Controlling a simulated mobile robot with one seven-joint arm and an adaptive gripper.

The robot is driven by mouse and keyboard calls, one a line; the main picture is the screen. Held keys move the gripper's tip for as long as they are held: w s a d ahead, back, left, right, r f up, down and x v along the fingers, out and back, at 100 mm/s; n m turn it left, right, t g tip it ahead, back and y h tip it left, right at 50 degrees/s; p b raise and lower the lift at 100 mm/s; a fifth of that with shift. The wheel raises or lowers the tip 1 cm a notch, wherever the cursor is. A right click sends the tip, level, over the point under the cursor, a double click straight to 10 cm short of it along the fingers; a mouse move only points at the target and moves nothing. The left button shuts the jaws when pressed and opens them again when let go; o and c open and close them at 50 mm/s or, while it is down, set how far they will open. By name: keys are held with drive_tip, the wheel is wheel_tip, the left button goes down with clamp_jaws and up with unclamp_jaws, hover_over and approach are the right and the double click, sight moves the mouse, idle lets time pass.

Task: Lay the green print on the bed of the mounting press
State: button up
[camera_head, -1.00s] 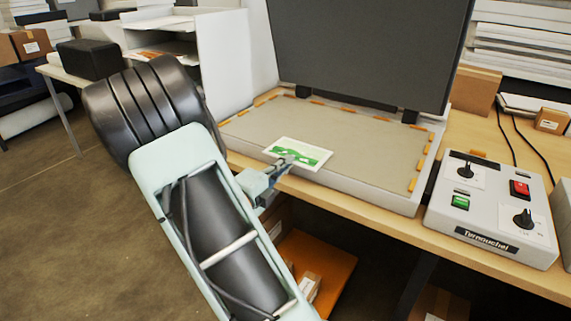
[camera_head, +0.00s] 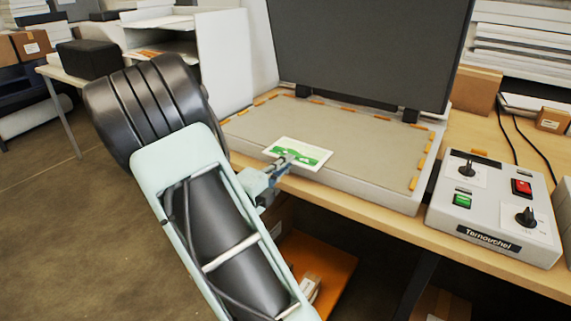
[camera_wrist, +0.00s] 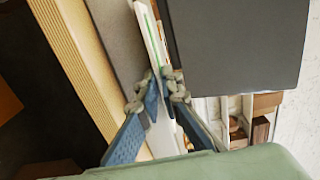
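The green print (camera_head: 298,153) is a small white sheet with a green picture. In the head view it appears over the front left part of the grey press bed (camera_head: 345,140); whether it touches the bed is hard to tell. My gripper (camera_head: 284,163) is at the print's near edge, just above the bed's front edge. In the wrist view the print (camera_wrist: 149,32) shows nearly edge-on and runs down between the two blue fingers of my gripper (camera_wrist: 161,88), which appear closed on it. The press lid (camera_head: 365,50) stands open behind the bed.
A control box (camera_head: 490,210) with knobs and red and green switches stands right of the press on the wooden table (camera_head: 500,285). A white shelf unit (camera_head: 222,75) stands at the left. Orange strips line the bed's edges. The rest of the bed is clear.

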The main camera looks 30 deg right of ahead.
drive_tip(key=o, duration=0.4)
drive_tip(key=v, duration=1.2)
